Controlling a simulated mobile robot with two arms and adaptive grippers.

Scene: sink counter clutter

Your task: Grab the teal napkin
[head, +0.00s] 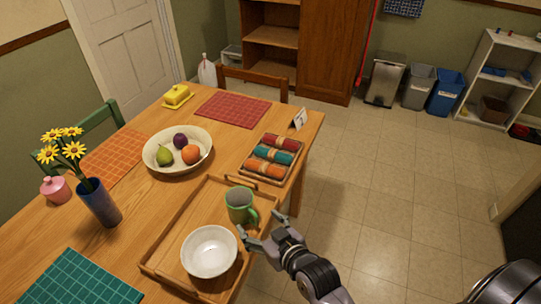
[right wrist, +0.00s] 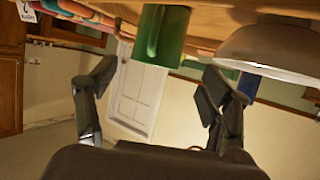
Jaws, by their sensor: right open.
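The teal napkin (head: 273,154) is rolled, with a band around it. It lies in a small tray (head: 246,176) near the table's right edge, between a red rolled napkin (head: 281,143) and an orange rolled napkin (head: 264,169). My right gripper (head: 264,234) is open and empty, by the right side of the wooden serving tray, close to the green mug (head: 240,204) and nearer the front than the napkins. In the right wrist view my open fingers (right wrist: 160,72) show with nothing between them; the picture looks upside down. My left gripper is out of view.
The wooden serving tray (head: 176,229) holds the mug and a white bowl (head: 209,251). A fruit bowl (head: 177,150) stands left of the napkins. A small white card (head: 299,119) stands behind them. The floor right of the table (head: 370,190) is clear.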

